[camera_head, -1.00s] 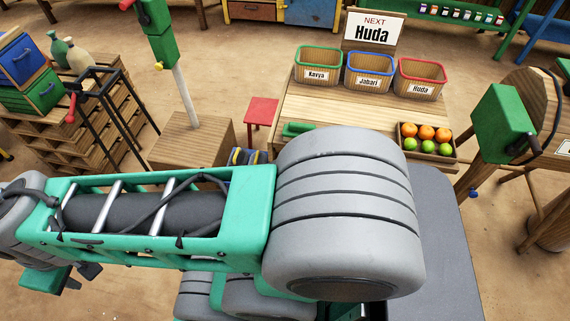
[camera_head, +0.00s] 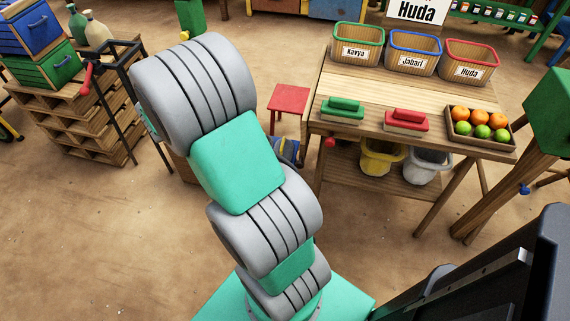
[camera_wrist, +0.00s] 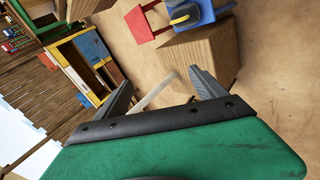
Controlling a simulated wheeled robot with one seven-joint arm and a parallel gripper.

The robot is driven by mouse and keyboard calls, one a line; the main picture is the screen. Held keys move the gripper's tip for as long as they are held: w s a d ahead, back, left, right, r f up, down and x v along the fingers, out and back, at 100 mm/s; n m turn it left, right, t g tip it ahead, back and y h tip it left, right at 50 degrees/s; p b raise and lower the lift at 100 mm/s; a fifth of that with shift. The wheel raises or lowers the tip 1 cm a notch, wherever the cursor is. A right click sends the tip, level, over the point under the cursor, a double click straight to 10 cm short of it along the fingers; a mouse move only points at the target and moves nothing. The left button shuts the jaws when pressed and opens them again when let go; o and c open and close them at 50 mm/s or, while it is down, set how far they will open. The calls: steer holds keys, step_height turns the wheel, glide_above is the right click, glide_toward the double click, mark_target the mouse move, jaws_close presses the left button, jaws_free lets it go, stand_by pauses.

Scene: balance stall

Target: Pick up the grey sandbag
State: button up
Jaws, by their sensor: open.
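I cannot make out the grey sandbag for certain. In the wrist view a dark, yellow-banded object (camera_wrist: 186,15) sits on a blue stool (camera_wrist: 206,12); it is small and partly cut off, so I cannot tell what it is. In the head view the blue item (camera_head: 287,150) beside the table is mostly hidden behind my arm. My gripper (camera_wrist: 161,78) shows in the wrist view with its two grey fingers apart and nothing between them. A wooden block (camera_wrist: 203,57) lies beyond the fingers. My gripper is not visible in the head view.
A wooden table (camera_head: 350,82) holds labelled baskets, a green-handled block (camera_head: 342,110), a red-handled block (camera_head: 406,121) and a fruit crate (camera_head: 511,140). Yellow (camera_head: 381,160) and white (camera_head: 424,167) buckets stand below. A red stool (camera_head: 289,100) and stacked pallets (camera_head: 75,125) flank open floor.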

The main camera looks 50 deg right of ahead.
steer(key=shift+o, duration=0.3)
steer(key=d+f+n+h+b, duration=0.4)
steer(key=d+f+b, duration=0.2)
steer(key=d+f, duration=0.6)
step_height(320, 180, down, 4)
steer(key=shift+s+d+f+g, duration=0.2)
steer(key=shift+s+d+g, duration=0.05)
steer(key=shift+s+g, duration=0.2)
steer(key=s+d+f+n+t+h+b, duration=0.1)
steer(key=s+f+n+b, duration=0.1)
steer(key=f+n, duration=0.3)
steer(key=s+d+f+n+t+h+b, duration=0.1)
steer(key=f+n+b, duration=0.4)
steer(key=f, duration=0.7)
steer(key=s+d+f+n+t+h+b, duration=0.2)
steer(key=s+d+f+n+b, duration=0.1)
steer(key=f+n, duration=0.3)
steer(key=shift+s+d+f+t+b, duration=0.15)
steer(key=shift+s+f+b, duration=0.15)
steer(key=shift+f, duration=0.35)
steer(key=shift+s+d+f+t+b, duration=0.1)
steer(key=shift+s+f+b, duration=0.1)
steer(key=shift+s+f, duration=0.3)
steer(key=b+x, duration=0.3)
steer(key=x, duration=0.8)
steer(key=shift+a+b, duration=0.1)
steer(key=shift+b, duration=0.2)
steer(key=shift+w+d+r, duration=0.15)
steer(key=shift+w+d, duration=0.1)
steer(key=shift+d, duration=0.05)
